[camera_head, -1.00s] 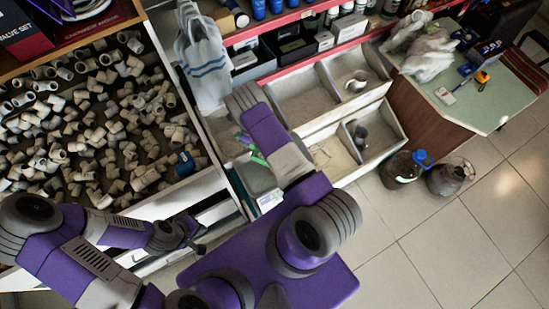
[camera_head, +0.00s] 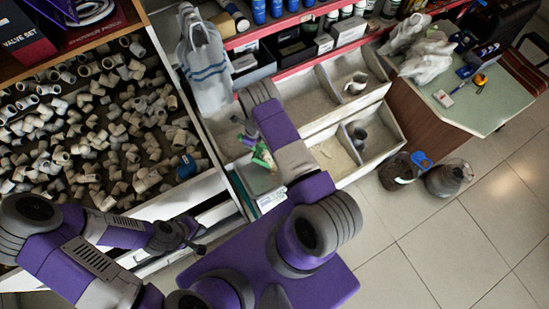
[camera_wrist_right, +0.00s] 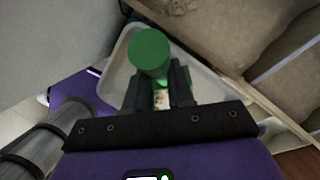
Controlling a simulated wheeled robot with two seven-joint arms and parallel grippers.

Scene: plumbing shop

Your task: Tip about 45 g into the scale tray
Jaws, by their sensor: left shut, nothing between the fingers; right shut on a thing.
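My right gripper (camera_wrist_right: 160,88) is shut on a green round-ended container (camera_wrist_right: 149,50). The container also shows in the head view (camera_head: 263,157), partly hidden by my right arm. A pale tray with rounded corners, likely the scale tray (camera_wrist_right: 116,75), lies below the fingers in the right wrist view. The container covers part of it, and I cannot tell whether anything lies in it or comes out of the container. My left gripper (camera_head: 196,238) is shut and empty, low in front of the parts bin.
A wide bin of pipe fittings (camera_head: 95,140) fills the left. Open floor (camera_head: 450,245) lies at right.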

